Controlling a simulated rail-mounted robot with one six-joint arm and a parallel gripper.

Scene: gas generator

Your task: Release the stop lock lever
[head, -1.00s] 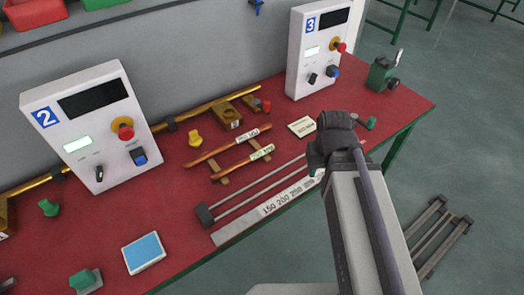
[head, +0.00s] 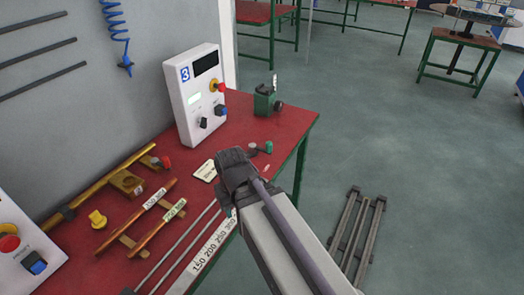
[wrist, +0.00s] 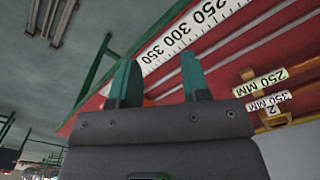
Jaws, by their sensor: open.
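No part in view is clearly labelled as the stop lock lever, so I cannot tell which it is. A white control box marked 3 (head: 198,97) stands on the red table, with a red stop button (head: 221,87), a blue button and a black knob on its face. A green device (head: 266,103) with a pale upright handle stands near the far table corner. My gripper (wrist: 160,62) is open and empty; in the wrist view its two green fingers are apart beside the white ruler (wrist: 178,38). In the head view the arm hides the fingertips.
The red table (head: 285,118) carries copper tubes labelled in millimetres (head: 150,200), thin grey rods, a yellow knob (head: 97,219) and a brass rail (head: 100,190). A small green-ended part (head: 268,147) lies near the front edge. Grey rails lie on the otherwise open floor to the right.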

